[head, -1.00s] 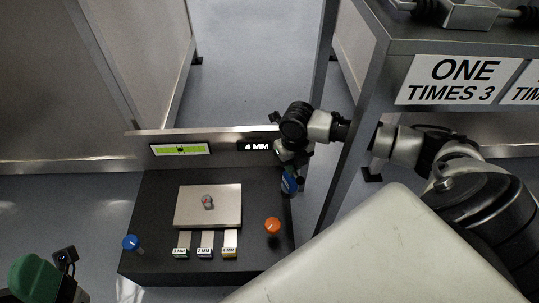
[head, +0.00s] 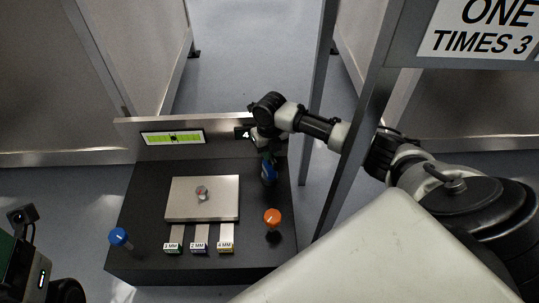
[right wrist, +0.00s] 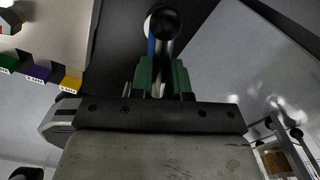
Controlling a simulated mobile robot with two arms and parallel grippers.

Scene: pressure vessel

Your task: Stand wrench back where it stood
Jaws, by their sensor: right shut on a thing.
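My right gripper (head: 268,157) is shut on the wrench (head: 268,173), whose blue part shows below the fingers at the right back of the dark bench. In the right wrist view, the green fingers (right wrist: 162,78) close around the wrench's shaft, and its round black end (right wrist: 165,22) faces the camera with some blue behind it. Its lower end is hard to make out, so I cannot tell whether it touches the bench. Part of my left arm shows at the lower left of the head view; its fingertips are out of sight.
The dark bench (head: 145,190) carries a pale plate (head: 220,212) with a small round fitting (head: 202,192), labelled strips, a blue knob (head: 119,237) and an orange knob (head: 272,216). A back panel (head: 218,138) and a shelf post (head: 352,150) stand close to my right arm.

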